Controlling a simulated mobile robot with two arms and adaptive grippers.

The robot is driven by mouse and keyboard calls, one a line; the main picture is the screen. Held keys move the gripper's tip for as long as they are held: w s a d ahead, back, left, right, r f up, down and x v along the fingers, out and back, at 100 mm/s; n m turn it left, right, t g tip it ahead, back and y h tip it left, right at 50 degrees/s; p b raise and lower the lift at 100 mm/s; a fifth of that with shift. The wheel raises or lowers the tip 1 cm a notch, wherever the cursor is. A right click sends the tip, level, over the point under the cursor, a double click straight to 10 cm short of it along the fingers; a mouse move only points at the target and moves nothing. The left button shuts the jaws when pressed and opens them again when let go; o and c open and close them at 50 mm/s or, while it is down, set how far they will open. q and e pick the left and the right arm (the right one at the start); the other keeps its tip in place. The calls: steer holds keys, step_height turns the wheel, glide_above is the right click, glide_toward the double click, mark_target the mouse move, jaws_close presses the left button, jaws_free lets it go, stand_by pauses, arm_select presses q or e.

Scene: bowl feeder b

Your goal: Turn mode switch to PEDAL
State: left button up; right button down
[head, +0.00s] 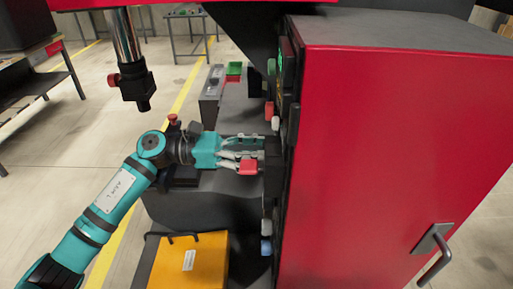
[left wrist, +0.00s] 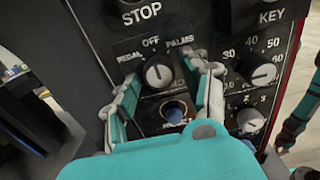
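The mode switch (left wrist: 158,73) is a round black knob with a white pointer mark, in the left wrist view. PEDAL is printed at its upper left, OFF above it and PALMS at its upper right. Its pointer looks roughly upward, towards OFF. My left gripper (left wrist: 168,82) is open, with one finger on each side of the knob. I cannot tell whether either finger touches it. In the head view my left gripper (head: 258,156) reaches the panel on the red cabinet's left side, where the knob is hidden.
A blue-centred control (left wrist: 173,112) sits just below the switch. Two more dials (left wrist: 258,70) (left wrist: 249,121) are close on the right, and a STOP label (left wrist: 141,13) is above. The red cabinet (head: 400,140) fills the head view's right side. A yellow box (head: 190,262) stands below the arm.

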arm_select(q)
steer(key=c, duration=0.7)
jaws_close()
arm_select(e)
steer(key=shift+d, duration=0.35)
arm_select(q)
steer(key=shift+n, duration=0.3)
arm_select(e)
steer(key=shift+d+f, duration=0.1)
steer(key=shift+f, duration=0.1)
arm_select(q)
steer(key=shift+r+n+b, duration=0.1)
steer(key=shift+n+b, duration=0.65)
steer(key=shift+n, duration=3.35)
arm_select(e)
steer(key=shift+f, duration=0.55)
steer(key=shift+a, duration=0.2)
